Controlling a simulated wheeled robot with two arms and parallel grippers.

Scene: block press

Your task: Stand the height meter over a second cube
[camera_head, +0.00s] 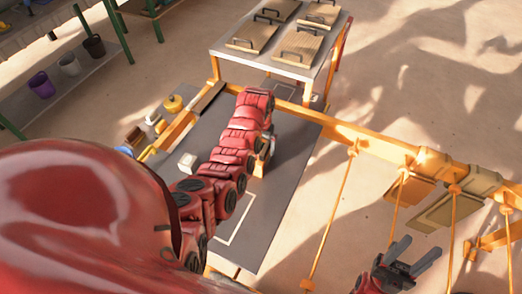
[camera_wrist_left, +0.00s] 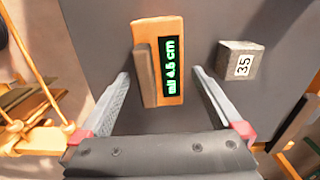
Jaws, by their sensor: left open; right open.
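The height meter (camera_wrist_left: 172,65) is an orange block with a brown grip bar and a green display reading 4.5 cm. In the left wrist view it lies between the two fingers of my open left gripper (camera_wrist_left: 160,76), with gaps on both sides. What is under the meter is hidden. A grey cube (camera_wrist_left: 239,62) with a white label "35" sits just outside the right finger. In the head view my left arm hides most of the meter. A pale cube (camera_head: 187,162) stands on the dark table left of the arm. My right gripper (camera_head: 413,254) is open and empty, off the table.
The dark work table (camera_head: 290,150) has a white outlined area near its front. Orange rails (camera_head: 350,130) run along its far right side. A side table (camera_head: 270,58) with several handled boards stands behind. A yellow round item (camera_head: 173,103) and small blocks lie at the left edge.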

